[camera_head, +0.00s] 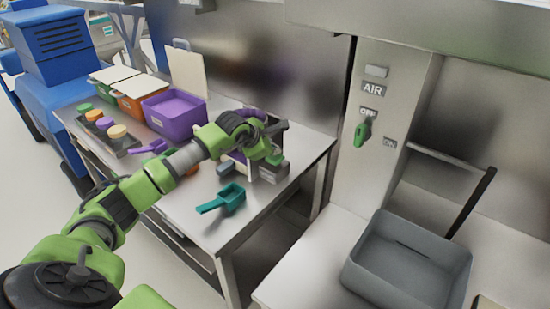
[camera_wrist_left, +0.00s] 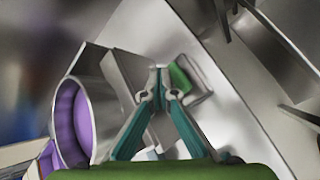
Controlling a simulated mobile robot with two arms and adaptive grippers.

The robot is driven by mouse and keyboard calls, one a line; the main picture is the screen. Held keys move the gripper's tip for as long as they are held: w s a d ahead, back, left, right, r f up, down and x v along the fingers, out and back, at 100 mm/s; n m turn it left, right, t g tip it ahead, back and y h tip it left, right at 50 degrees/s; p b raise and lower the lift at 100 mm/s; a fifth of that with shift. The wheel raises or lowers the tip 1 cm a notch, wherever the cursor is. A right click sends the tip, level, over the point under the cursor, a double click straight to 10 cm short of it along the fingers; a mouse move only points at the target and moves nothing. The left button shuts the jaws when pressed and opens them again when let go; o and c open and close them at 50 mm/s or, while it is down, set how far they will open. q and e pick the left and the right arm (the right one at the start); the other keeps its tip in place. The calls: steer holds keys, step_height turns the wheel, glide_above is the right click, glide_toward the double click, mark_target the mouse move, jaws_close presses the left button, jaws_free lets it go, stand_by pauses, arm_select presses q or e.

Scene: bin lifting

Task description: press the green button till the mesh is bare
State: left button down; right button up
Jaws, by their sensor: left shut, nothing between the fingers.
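The green button (camera_wrist_left: 180,77) sits on a grey block, just right of and behind my left fingertips in the left wrist view. My left gripper (camera_wrist_left: 159,88) is shut and empty, its tips close to the button. I cannot tell whether they touch it. In the head view my left gripper hangs over the machine at the table's right end and hides much of it. A round metal rim with purple inside (camera_wrist_left: 74,118) stands left of the fingers. The mesh itself cannot be made out. My right gripper is out of view.
The steel table (camera_head: 180,205) also holds a purple bin (camera_head: 174,118), an orange bin (camera_head: 130,104), a tray of coloured round pieces (camera_head: 104,130) and a teal scoop (camera_head: 229,198). A grey tub (camera_head: 405,268) stands at right, below a green AIR switch (camera_head: 361,134).

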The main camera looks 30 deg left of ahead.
mark_target(274, 157)
arm_select(q)
steer(key=shift+f+b, duration=0.8)
stand_by(0.7)
steer(key=shift+s+r, duration=0.1)
steer(key=shift+r+p, duration=0.55)
steer(key=shift+r, duration=0.55)
steer(key=shift+r, duration=0.1)
steer(key=shift+r+p, duration=1.3)
steer(key=shift+r, duration=1.15)
